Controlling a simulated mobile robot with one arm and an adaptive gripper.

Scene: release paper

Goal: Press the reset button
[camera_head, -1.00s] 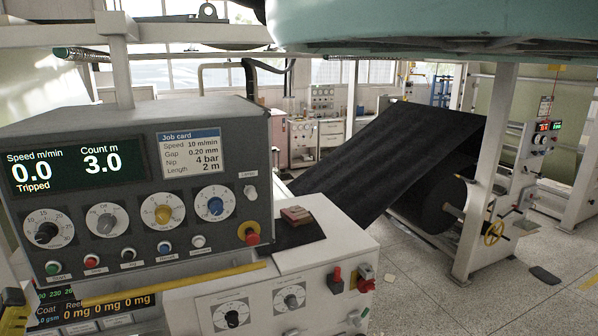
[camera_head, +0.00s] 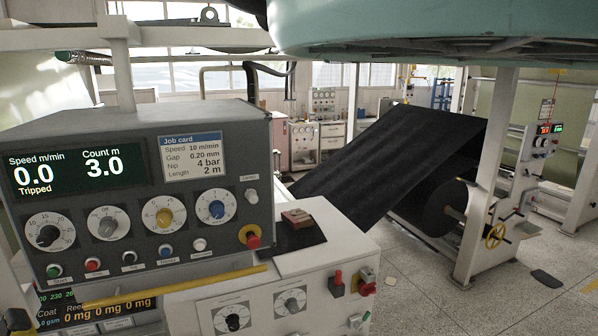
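The grey control panel (camera_head: 130,217) fills the left of the head view. A row of small push buttons runs along its lower edge: green (camera_head: 54,271), red (camera_head: 93,265), black (camera_head: 129,258), blue (camera_head: 166,251) and white (camera_head: 199,245). The label under the blue button looks like "Reset", though it is small and blurred. The display (camera_head: 72,170) reads speed 0.0, count 3.0 and "Tripped". I cannot make out my gripper in this view, and nothing is seen touching the buttons.
A red knob on a yellow collar (camera_head: 250,237) sticks out at the panel's lower right. A yellow bar (camera_head: 175,286) runs below the buttons. A white cabinet (camera_head: 300,262) with dials stands below right.

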